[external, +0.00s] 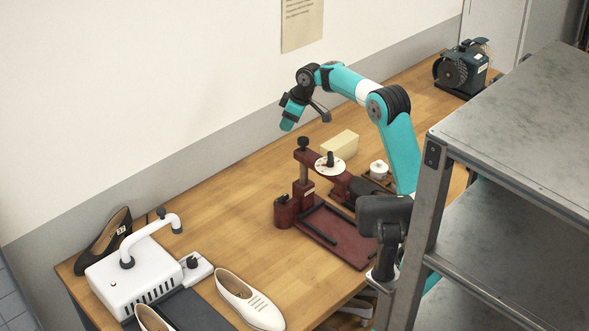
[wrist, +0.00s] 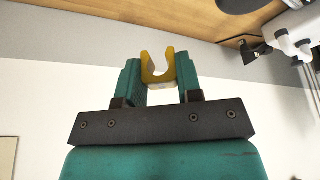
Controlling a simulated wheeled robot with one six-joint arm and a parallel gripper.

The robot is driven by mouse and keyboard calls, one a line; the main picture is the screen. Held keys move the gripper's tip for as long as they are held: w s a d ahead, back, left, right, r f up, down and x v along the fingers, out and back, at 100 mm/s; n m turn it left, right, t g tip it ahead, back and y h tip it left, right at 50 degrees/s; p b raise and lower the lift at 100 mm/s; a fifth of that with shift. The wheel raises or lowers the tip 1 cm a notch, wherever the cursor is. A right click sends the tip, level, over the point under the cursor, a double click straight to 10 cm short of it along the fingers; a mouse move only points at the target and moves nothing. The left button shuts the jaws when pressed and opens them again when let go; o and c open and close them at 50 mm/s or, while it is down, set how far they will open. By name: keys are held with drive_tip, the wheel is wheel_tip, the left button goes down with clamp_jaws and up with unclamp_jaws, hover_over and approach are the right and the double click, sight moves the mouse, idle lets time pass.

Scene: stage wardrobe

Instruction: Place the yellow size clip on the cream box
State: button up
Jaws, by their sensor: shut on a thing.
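My gripper (external: 289,122) is raised in the air above the bench, left of the cream box and near the wall. In the wrist view its two fingers are shut on the yellow size clip (wrist: 148,68), a small U-shaped piece with its open end away from the palm. I cannot make out the clip in the external view. The cream box (external: 341,144) is a plain block on the wooden bench, behind the dark red machine. Its top looks bare. It does not show in the wrist view.
A dark red machine (external: 334,236) with a white dial stands in front of the box. A small white knobbed thing (external: 379,168) is to the right. A white machine (external: 131,276) and several shoes occupy the left end. A metal shelf (external: 530,135) stands at right.

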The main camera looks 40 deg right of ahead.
drive_tip(key=w+d+r+m+h+p, duration=0.1)
drive_tip(key=d+m+p, duration=0.1)
drive_tip(key=d, duration=0.6)
drive_tip(key=w+d+r+m+p, duration=0.1)
drive_tip(key=w+d+m, duration=0.1)
drive_tip(key=d, duration=0.5)
drive_tip(key=m+h+p, duration=0.1)
drive_tip(key=m+p, duration=0.1)
drive_tip(key=m, duration=0.1)
hover_over(340, 138)
drive_tip(key=s, duration=0.2)
drive_tip(key=shift+t, duration=0.3)
drive_tip(key=f+p, duration=0.1)
drive_tip(key=f, duration=1.4)
drive_tip(key=shift+w+f+p, duration=0.2)
drive_tip(key=shift+f+p, duration=0.15)
drive_tip(key=shift+p, duration=0.05)
drive_tip(key=shift+f+p, duration=0.35)
drive_tip(key=shift+f, duration=2.3)
drive_tip(key=o, duration=0.9)
drive_tip(key=shift+c, duration=0.2)
drive_tip(key=shift+o, duration=0.2)
drive_tip(key=shift+r, duration=0.4)
drive_tip(key=b+v, duration=0.2)
drive_tip(key=v, duration=0.9)
drive_tip(key=shift+s+a+r, duration=0.25)
